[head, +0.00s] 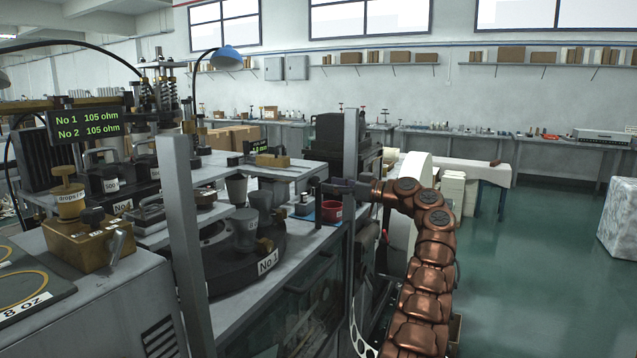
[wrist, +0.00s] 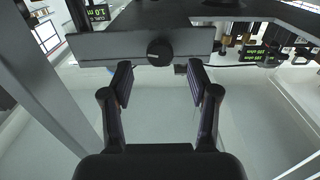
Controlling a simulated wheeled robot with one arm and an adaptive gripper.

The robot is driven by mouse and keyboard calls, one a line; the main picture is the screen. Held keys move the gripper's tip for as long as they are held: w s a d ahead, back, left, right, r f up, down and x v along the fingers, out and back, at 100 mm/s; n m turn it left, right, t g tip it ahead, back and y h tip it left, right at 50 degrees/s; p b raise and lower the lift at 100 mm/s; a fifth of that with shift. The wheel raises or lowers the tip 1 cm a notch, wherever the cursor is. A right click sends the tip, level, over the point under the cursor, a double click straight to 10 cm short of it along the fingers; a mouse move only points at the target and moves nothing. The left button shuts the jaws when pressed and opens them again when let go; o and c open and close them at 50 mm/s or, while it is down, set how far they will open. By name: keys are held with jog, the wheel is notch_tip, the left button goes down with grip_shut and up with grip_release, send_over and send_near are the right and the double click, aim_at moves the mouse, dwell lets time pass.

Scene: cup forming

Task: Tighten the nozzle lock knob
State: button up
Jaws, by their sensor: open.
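A dark round knob (wrist: 159,52) is on the front edge of a grey plate (wrist: 110,45) in the wrist view; I take it as the nozzle lock knob. My gripper (wrist: 158,80) is open, with its two fingers apart on either side of and just short of the knob. Nothing is between the fingers. In the head view my gripper (head: 330,187) reaches in from the right at the end of the grey platform (head: 285,170). The knob cannot be told apart clearly there.
A red cup (head: 332,211) stands just below my gripper. A grey upright post (head: 183,240) and the round turntable marked No 1 (head: 235,280) with grey cups are to the left. A brass box (head: 75,243) with knobs is at far left.

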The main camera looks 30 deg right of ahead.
aim_at(318, 183)
jog(key=shift+p+x, duration=0.7)
jog(key=shift+x, duration=1.7)
jog(key=shift+c, duration=0.3)
grip_shut()
